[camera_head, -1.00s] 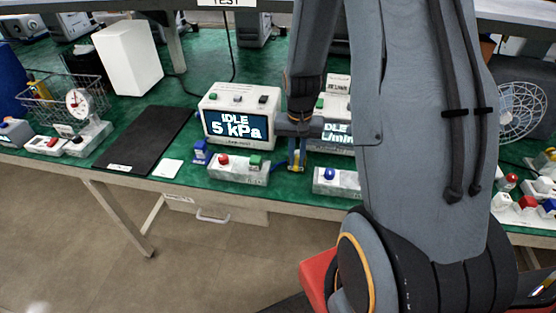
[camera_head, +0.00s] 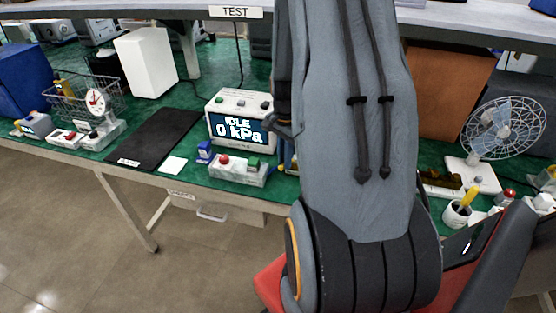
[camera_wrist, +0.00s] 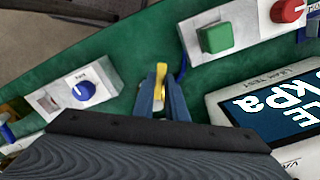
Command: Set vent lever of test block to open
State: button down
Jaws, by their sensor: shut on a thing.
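In the wrist view, my gripper (camera_wrist: 160,86) has its two dark blue fingers closed around a yellow lever (camera_wrist: 160,71). The lever points up in the picture, away from my wrist. The test block under it is mostly hidden by the fingers and wrist, and I cannot read any lever marks. In the head view my arm hides the lever, and only a sliver of the gripper area shows at the arm's left edge. The leak tester (camera_head: 239,120) reads IDLE, 0 kPa; its display also shows in the wrist view (camera_wrist: 285,103).
A white box with red and green buttons (camera_head: 238,171) stands in front of the tester. A blue-knob box (camera_wrist: 82,91) is left of my gripper in the wrist view. A blue hose runs close by. A black mat (camera_head: 155,140) and a fan (camera_head: 503,124) flank the area.

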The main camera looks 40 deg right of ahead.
jog(key=shift+d, duration=0.1)
jog(key=c, duration=1.8)
grip_release()
jog(key=shift+o, duration=0.2)
notch_tip(320, 180, up, 8)
jog(key=b, duration=0.1)
jog(key=shift+b, duration=0.35)
jog(key=shift+f, duration=0.1)
jog(key=s+a+r+n, duration=0.2)
jog(key=a+n, duration=0.6)
jog(key=a, duration=0.5)
jog(key=s+a+r+n+t, duration=0.1)
jog(key=s+a+n, duration=0.3)
jog(key=a+n, duration=0.5)
jog(key=a+r, duration=0.1)
jog(key=a, duration=0.3)
